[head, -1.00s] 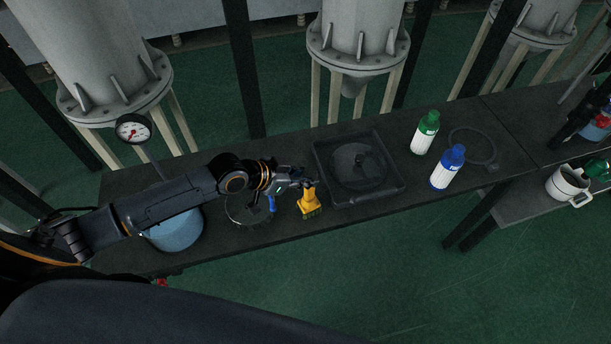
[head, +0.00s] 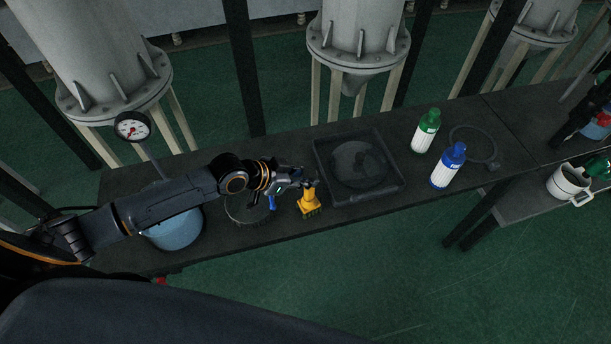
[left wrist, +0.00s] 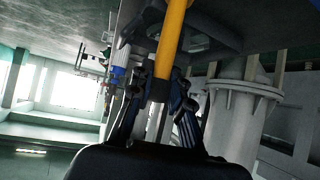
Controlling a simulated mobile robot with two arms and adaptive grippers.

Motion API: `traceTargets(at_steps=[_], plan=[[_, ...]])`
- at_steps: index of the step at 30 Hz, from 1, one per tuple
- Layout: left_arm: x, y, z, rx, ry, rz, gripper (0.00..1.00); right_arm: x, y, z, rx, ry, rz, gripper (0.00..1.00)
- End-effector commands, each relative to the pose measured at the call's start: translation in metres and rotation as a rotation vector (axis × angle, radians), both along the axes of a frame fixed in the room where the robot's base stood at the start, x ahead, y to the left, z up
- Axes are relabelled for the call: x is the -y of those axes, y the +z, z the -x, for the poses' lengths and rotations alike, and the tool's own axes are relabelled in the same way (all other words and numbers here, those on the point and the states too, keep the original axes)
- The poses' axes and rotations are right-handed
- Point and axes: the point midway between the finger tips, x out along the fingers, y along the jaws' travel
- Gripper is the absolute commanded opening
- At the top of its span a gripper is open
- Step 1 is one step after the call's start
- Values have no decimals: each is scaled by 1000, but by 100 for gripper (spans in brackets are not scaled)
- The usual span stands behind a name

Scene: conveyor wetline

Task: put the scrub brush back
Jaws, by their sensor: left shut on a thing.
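The scrub brush (head: 311,205) has a yellow body and handle with dark greenish bristles at its lower end. It is upright or slightly tilted over the dark bench, left of the black square tray (head: 396,190). I cannot tell whether its bristles touch the bench. My left gripper (head: 304,185) is shut on the upper handle. In the left wrist view the yellow handle (left wrist: 172,42) runs up from between the gripper's fingers (left wrist: 160,90); the brush head is out of sight there. My right gripper is not in view.
The tray has a round recess. Right of it stand a green-capped bottle (head: 425,132), a blue-capped bottle (head: 448,168) and a dark hose loop (head: 470,140). A blue pot (head: 173,232) is under my left arm. A white mug (head: 567,186) stands far right. The bench's front edge is close.

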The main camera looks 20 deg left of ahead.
Motion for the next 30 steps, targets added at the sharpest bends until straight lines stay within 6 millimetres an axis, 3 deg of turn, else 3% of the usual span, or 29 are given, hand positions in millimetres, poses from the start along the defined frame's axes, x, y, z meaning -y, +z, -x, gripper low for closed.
traceTargets(at_steps=[4, 5, 8, 20, 30], plan=[[0, -3, 0, 1, 0, 1, 0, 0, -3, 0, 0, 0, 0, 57], [0, -2, 0, 1, 0, 1, 24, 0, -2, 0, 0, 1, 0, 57], [0, -2, 0, 1, 0, 1, 44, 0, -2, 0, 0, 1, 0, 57], [-4, 0, 3, -1, 0, -1, 44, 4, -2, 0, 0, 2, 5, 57], [-40, 40, 41, 0, -2, -5, 44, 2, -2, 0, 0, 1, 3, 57]])
